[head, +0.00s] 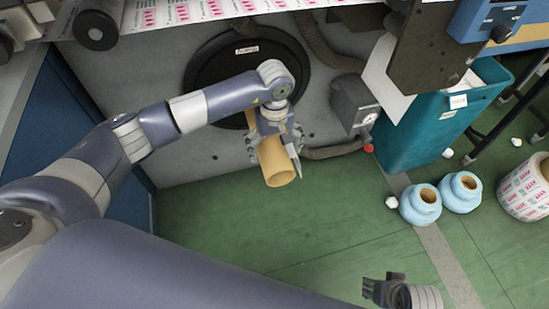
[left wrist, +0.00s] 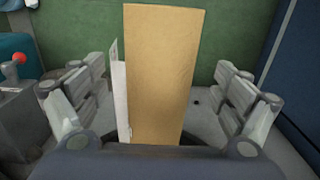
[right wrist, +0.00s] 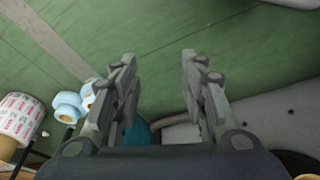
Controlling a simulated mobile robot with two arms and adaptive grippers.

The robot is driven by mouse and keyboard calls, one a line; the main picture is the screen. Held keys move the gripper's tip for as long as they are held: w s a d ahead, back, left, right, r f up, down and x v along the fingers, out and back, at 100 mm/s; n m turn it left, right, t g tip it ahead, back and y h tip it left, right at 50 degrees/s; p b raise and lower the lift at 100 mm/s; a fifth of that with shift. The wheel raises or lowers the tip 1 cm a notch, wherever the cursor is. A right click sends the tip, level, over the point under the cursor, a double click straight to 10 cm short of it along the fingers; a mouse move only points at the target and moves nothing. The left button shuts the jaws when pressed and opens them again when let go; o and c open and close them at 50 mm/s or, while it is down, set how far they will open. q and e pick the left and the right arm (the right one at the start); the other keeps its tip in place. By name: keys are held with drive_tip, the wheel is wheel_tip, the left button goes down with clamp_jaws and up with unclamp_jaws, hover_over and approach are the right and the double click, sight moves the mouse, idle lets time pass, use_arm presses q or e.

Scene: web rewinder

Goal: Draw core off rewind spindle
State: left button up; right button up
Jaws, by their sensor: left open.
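A plain tan cardboard core (head: 277,165) sticks out from the machine face, below the large black disc (head: 205,70), with its open end toward the floor. My left gripper (head: 275,148) is at the core, its fingers apart on either side. In the left wrist view the core (left wrist: 163,70) stands between the spread fingers, with a gap on both sides. A thin pale plate (left wrist: 120,95) lies beside it. The rewind spindle itself is hidden by the core and gripper. My right gripper (head: 385,290) is low in the head view; in the right wrist view (right wrist: 158,75) it is open and empty.
A teal bin (head: 425,125) stands right of the machine. A grey box with a red knob (head: 369,148) juts out near the core. Two blue rolls (head: 420,203) and a printed roll (head: 525,190) are on the right. Green floor (head: 330,225) below the core is clear.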

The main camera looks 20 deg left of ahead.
use_arm(q)
wheel_tip(320, 180, down, 2)
drive_tip(key=shift+f+b, duration=0.25)
drive_tip(key=shift+b, duration=0.8)
drive_tip(key=shift+f+b, duration=0.5)
drive_tip(key=shift+f, duration=0.05)
drive_tip(key=shift+f+b, duration=0.35)
drive_tip(key=shift+f, duration=0.05)
use_arm(e)
drive_tip(key=v, duration=0.6)
drive_tip(key=shift+r+t, duration=0.25)
drive_tip(key=shift+t, duration=0.05)
drive_tip(key=shift+d, duration=0.15)
use_arm(q)
drive_tip(key=c, duration=1.4)
drive_tip(key=shift+r, duration=0.1)
